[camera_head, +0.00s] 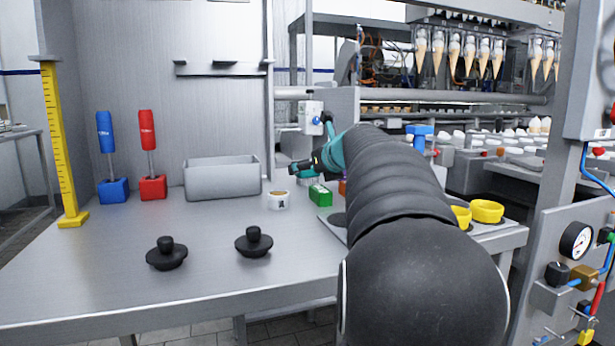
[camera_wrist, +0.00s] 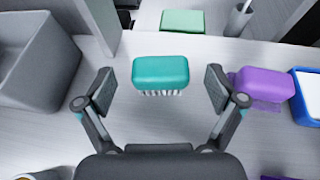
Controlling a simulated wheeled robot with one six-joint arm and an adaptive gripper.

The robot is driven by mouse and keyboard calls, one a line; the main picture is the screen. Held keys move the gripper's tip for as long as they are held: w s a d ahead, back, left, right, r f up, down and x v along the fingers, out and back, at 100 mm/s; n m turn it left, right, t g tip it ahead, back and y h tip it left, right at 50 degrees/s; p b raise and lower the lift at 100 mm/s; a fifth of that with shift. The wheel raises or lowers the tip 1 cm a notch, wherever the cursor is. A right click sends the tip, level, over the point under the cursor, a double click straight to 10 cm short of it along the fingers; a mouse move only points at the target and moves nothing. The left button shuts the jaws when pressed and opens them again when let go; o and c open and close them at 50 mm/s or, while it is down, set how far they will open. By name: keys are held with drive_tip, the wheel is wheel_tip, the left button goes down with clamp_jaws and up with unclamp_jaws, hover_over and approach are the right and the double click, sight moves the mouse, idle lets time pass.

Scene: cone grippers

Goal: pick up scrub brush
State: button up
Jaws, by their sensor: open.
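A teal scrub brush (camera_wrist: 160,70) with white bristles underneath lies on the grey table in the wrist view. My gripper (camera_wrist: 160,88) is open, with one finger pad on the left of the brush and one on the right. Gaps show between the pads and the brush, and nothing is held. In the head view my gripper (camera_head: 302,167) is at the back of the table, past my black arm. The teal brush cannot be made out clearly there.
A purple brush (camera_wrist: 263,83) lies close to the right finger, beside a blue-rimmed tray (camera_wrist: 304,112). A grey bin (camera_head: 222,180) stands to the left. A green block (camera_head: 320,194) and a white round container (camera_head: 278,200) are near my gripper.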

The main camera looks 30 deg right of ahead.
drive_tip(key=shift+x, duration=1.2)
drive_tip(key=c, duration=1.2)
drive_tip(key=shift+c, duration=0.2)
drive_tip(key=shift+r, duration=0.15)
